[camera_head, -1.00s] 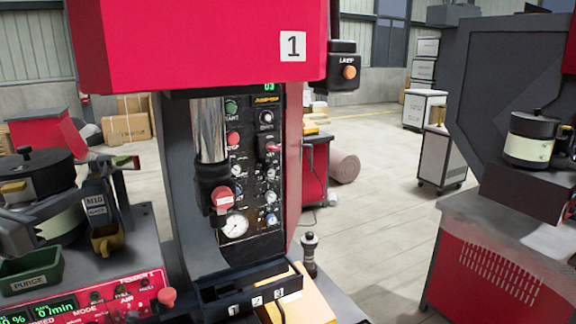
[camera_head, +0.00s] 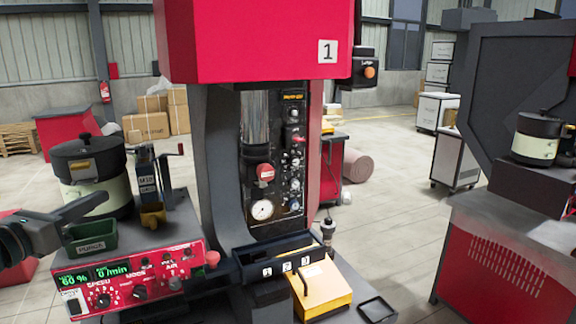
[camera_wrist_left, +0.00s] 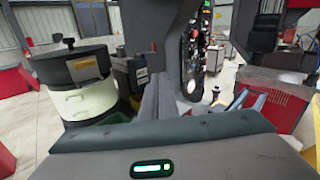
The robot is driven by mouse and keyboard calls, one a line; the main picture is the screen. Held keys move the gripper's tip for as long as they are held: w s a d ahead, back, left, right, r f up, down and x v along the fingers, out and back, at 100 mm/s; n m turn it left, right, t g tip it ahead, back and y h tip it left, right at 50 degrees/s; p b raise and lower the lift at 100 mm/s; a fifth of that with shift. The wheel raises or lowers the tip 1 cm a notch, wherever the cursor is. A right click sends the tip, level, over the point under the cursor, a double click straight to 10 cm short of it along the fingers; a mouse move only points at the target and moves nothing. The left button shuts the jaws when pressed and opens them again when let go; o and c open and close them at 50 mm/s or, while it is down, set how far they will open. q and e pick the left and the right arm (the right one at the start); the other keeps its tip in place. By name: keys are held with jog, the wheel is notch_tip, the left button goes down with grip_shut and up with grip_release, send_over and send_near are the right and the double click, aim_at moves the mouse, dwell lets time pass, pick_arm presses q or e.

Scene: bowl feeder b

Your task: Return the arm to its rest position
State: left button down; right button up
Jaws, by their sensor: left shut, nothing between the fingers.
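My left gripper (camera_head: 100,199) shows at the left edge of the head view, dark grey, in front of the lidded bowl feeder (camera_head: 90,170). It is shut with nothing held. It is above and left of the red control panel (camera_head: 135,275), near the green PURGE tray (camera_head: 90,237). In the left wrist view, my gripper's dark housing with a green light fills the bottom, and the cream and black bowl feeder (camera_wrist_left: 88,100) stands close on the left. My right gripper is not in view.
A tall red and grey press (camera_head: 255,45) marked 1 stands in the middle. A yellow box (camera_head: 322,290) lies in front of it beside a small dark tray (camera_head: 377,310). Another red-fronted machine (camera_head: 500,265) is at the right. Open floor (camera_head: 395,210) lies between them.

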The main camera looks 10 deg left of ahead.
pick_arm(q)
jog(key=w+d+f+n+g+y, duration=0.1)
jog(key=d+f+n, duration=0.35)
jog(key=f, duration=0.35)
jog(key=w+d+f+n, duration=0.1)
jog(key=d+f+n, duration=0.3)
jog(key=f+n, duration=0.3)
jog(key=s+d+f+n+g+y, duration=0.1)
jog(key=s+d+f+n+g, duration=0.2)
jog(key=f, duration=0.5)
jog(key=s+d+f+n+y, duration=0.1)
jog(key=s+f+n+y, duration=0.1)
jog(key=s+f+n, duration=0.35)
jog(key=s+d+f+n+g, duration=0.5)
jog(key=s+f+n, duration=0.3)
jog(key=s+f, duration=0.4)
jog(key=s+d+f+n+g, duration=0.5)
jog(key=s+f+n, duration=0.2)
jog(key=s+f, duration=0.6)
notch_tip(320, 180, down, 26)
jog(key=s+r+g, duration=0.1)
jog(key=s, duration=0.2)
jog(key=s+a+f+g, duration=0.1)
jog(key=s+a+f, duration=0.2)
jog(key=s+f, duration=1.5)
jog(key=shift+f+g, duration=0.3)
jog(key=shift+f, duration=0.15)
